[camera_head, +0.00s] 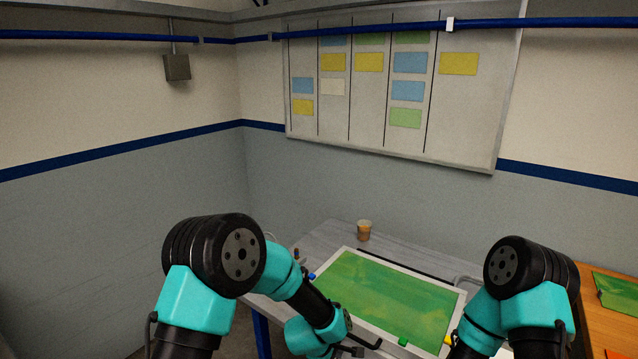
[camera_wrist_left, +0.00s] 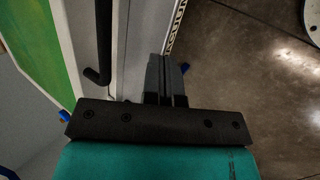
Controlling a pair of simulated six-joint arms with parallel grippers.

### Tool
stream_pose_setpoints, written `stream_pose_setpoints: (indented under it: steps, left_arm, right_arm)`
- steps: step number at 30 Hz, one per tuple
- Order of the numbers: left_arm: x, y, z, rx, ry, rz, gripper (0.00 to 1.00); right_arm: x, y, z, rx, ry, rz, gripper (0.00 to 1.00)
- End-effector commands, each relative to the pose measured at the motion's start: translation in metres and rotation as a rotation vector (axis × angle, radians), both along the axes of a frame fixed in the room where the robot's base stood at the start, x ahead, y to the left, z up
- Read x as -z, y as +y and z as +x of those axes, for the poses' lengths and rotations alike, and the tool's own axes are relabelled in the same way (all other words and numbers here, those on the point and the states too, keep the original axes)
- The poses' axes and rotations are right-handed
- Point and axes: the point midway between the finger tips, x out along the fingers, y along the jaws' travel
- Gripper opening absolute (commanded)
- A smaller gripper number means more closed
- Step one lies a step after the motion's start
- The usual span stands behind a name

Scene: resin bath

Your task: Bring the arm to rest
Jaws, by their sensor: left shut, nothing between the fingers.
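My left arm reaches in from the left over the table. In the head view my left gripper (camera_head: 368,346) is small and dark at the bottom edge, near the front of the bath with the green surface (camera_head: 385,295). In the left wrist view my left gripper (camera_wrist_left: 165,62) has its fingers together with nothing between them. It is beside the table's edge there, with floor beyond. My right arm (camera_head: 520,290) is bent at the right, and its gripper does not show.
A cup (camera_head: 364,230) stands at the back of the table (camera_head: 318,240). A black bar (camera_wrist_left: 104,45) lies near the bath in the left wrist view. An orange-brown table (camera_head: 606,325) is at the right.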

Motion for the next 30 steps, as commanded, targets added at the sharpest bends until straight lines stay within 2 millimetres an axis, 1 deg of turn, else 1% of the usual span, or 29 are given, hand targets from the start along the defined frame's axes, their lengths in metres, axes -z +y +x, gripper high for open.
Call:
stream_pose_setpoints:
  steps: [1, 2, 3, 5, 6, 8, 9, 11, 12, 14, 15, 18, 21, 22, 25, 30]
  left_arm:
    - [0.015, 0.027, -0.008, 0.030, 0.002, 0.038, 0.00]
    - [0.023, 0.041, -0.012, 0.056, -0.002, 0.061, 0.00]
    - [0.034, 0.061, -0.020, 0.091, -0.006, 0.092, 0.00]
    - [0.050, 0.090, -0.034, 0.150, -0.011, 0.136, 0.00]
    - [0.060, 0.109, -0.045, 0.192, -0.012, 0.163, 0.00]
    - [0.074, 0.137, -0.062, 0.258, -0.015, 0.199, 0.00]
    - [0.083, 0.154, -0.076, 0.303, -0.015, 0.220, 0.00]
    - [0.094, 0.179, -0.096, 0.373, -0.016, 0.247, 0.00]
    - [0.101, 0.194, -0.111, 0.420, -0.018, 0.261, 0.00]
    - [0.109, 0.215, -0.135, 0.490, -0.018, 0.278, 0.00]
    - [0.114, 0.227, -0.150, 0.538, -0.020, 0.284, 0.00]
    - [0.122, 0.251, -0.186, 0.645, -0.030, 0.292, 0.00]
    - [0.126, 0.265, -0.212, 0.720, -0.042, 0.292, 0.00]
    - [0.126, 0.267, -0.218, 0.736, -0.045, 0.290, 0.00]
    - [0.127, 0.271, -0.227, 0.768, -0.054, 0.289, 0.00]
    - [0.127, 0.272, -0.228, 0.774, -0.056, 0.290, 0.00]
  right_arm:
    - [0.000, 0.000, 0.000, 0.000, 0.000, 0.000, 0.23]
    - [0.000, 0.000, 0.000, 0.000, 0.000, 0.000, 0.23]
    - [0.000, 0.000, 0.000, 0.000, 0.000, 0.000, 0.23]
    - [0.000, 0.000, 0.000, 0.000, 0.000, 0.000, 0.23]
    - [0.000, 0.000, 0.000, 0.000, 0.000, 0.000, 0.23]
    - [0.000, 0.000, 0.000, 0.000, 0.000, 0.000, 0.23]
    - [0.000, 0.000, 0.000, 0.000, 0.000, 0.000, 0.23]
    - [0.000, 0.000, 0.000, 0.000, 0.000, 0.000, 0.23]
    - [0.000, 0.000, 0.000, 0.000, 0.000, 0.000, 0.23]
    - [0.000, 0.000, 0.000, 0.000, 0.000, 0.000, 0.23]
    - [0.000, 0.000, 0.000, 0.000, 0.000, 0.000, 0.23]
    - [0.000, 0.000, 0.000, 0.000, 0.000, 0.000, 0.23]
    - [0.000, 0.000, 0.000, 0.000, 0.000, 0.000, 0.23]
    - [0.000, 0.000, 0.000, 0.000, 0.000, 0.000, 0.23]
    - [0.000, 0.000, 0.000, 0.000, 0.000, 0.000, 0.23]
    - [0.000, 0.000, 0.000, 0.000, 0.000, 0.000, 0.23]
